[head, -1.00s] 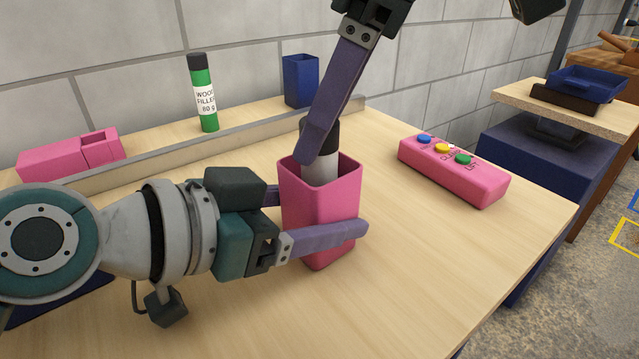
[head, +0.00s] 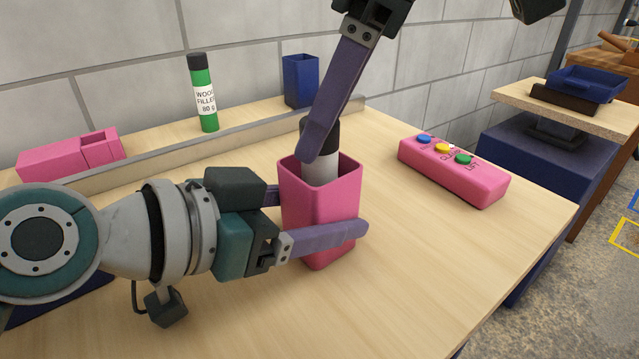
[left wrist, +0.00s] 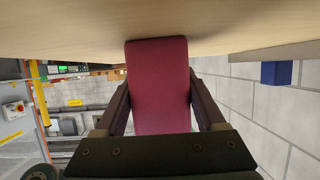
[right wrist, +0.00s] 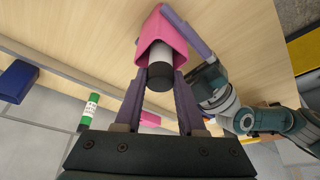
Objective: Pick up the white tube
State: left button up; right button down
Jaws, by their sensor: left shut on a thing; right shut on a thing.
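The white tube (head: 320,171) with a dark cap stands in the pink cup (head: 322,208), its lower part hidden by the cup walls. My right gripper (head: 318,150) comes down from above and is shut on the tube near its cap. In the right wrist view the tube (right wrist: 158,54) sits between the fingers, with the dark cap toward the camera and the pink cup (right wrist: 163,28) around its far end. My left gripper (head: 320,225) is shut on the pink cup from the left. The cup (left wrist: 160,90) also fills the space between the fingers in the left wrist view.
A green wood filler tube (head: 203,95) and a blue cup (head: 300,82) stand behind a low metal rail (head: 240,145). A pink box (head: 70,155) lies at the left. A pink button box (head: 453,170) lies to the right. The front right tabletop (head: 440,260) is clear.

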dwell(0.5)
notch_tip(320, 180, up, 18)
dwell(0.4)
pick_arm(q)
jog(key=o, duration=1.3)
